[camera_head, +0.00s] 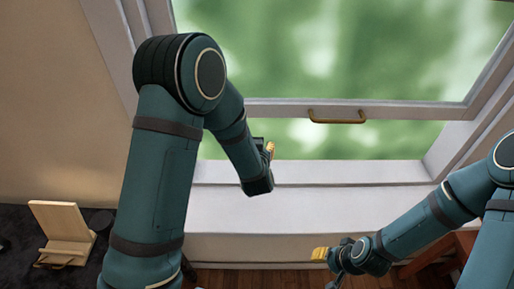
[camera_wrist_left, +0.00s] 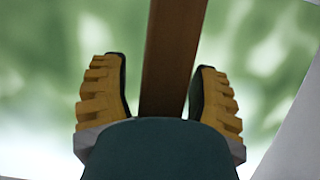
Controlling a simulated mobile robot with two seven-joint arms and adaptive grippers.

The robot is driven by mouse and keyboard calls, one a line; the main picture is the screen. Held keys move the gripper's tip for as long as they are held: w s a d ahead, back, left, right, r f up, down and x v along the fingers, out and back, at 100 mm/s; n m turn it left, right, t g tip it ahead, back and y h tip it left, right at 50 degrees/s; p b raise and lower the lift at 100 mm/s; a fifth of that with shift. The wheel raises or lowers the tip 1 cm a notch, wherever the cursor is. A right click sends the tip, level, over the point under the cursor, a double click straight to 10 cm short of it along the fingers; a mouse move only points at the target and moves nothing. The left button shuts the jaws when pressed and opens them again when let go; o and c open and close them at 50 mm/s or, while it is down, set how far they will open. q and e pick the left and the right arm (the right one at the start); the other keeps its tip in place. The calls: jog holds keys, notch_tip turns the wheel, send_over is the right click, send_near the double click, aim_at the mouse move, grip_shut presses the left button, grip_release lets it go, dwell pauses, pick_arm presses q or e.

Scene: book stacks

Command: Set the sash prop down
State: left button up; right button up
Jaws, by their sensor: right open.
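A brown wooden bar (camera_wrist_left: 172,50), which looks like the sash prop, runs between the fingers of my left gripper (camera_wrist_left: 160,92) in the left wrist view. A gap shows between the bar and the left finger; on the right the bar is very close to the finger, and contact is unclear. My left gripper (camera_head: 266,148) also shows in the head view, before the window opening, partly hidden by its own arm. The bar cannot be made out there. The window sash (camera_head: 375,112) is raised above the sill (camera_head: 310,200). My right gripper (camera_head: 323,262) is open and empty, below the sill.
A brass handle (camera_head: 337,117) sits on the sash's lower rail. A pale wooden stand (camera_head: 62,222) is on a dark surface at the lower left. Reddish-brown wooden furniture (camera_head: 440,255) is near my right arm. The sill's right part is clear.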

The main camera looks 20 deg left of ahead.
pick_arm(q)
jog(key=p+v, duration=0.3)
jog(key=v, duration=0.9)
dwell(0.5)
